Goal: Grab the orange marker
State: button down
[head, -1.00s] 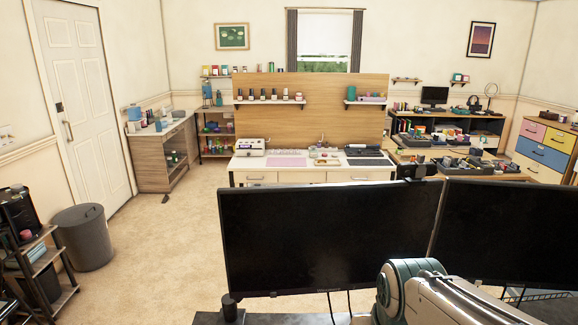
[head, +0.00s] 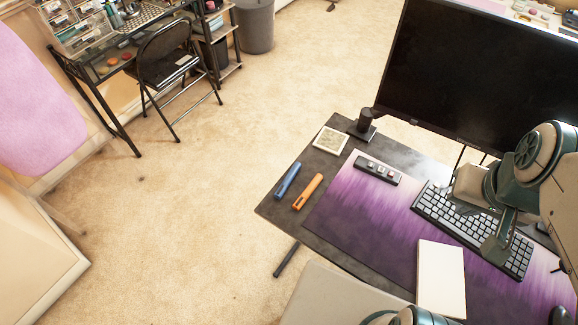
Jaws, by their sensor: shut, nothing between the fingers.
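The orange marker (head: 308,192) lies on the dark desk (head: 283,222) near its left edge, clear of the purple mat. A blue marker (head: 288,181) lies just to its left, almost parallel and apart from it. My gripper (head: 494,252) hangs at the right over the keyboard, well to the right of the orange marker. It is shut and empty. Its fingertips are small and dark here, partly blending with the keyboard.
A purple desk mat (head: 345,215) bears a keyboard (head: 440,215), a white pad (head: 441,278) and a small black button bar (head: 378,171). A square coaster (head: 330,140) and a monitor (head: 470,75) stand behind. A chair (head: 335,300) is at the front; carpet is free left.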

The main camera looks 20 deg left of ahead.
aim_at(301, 201)
jog(key=u, duration=0.55)
jog(key=k, duration=0.4)
jog(key=u, duration=0.65)
jog(key=i, duration=0.5)
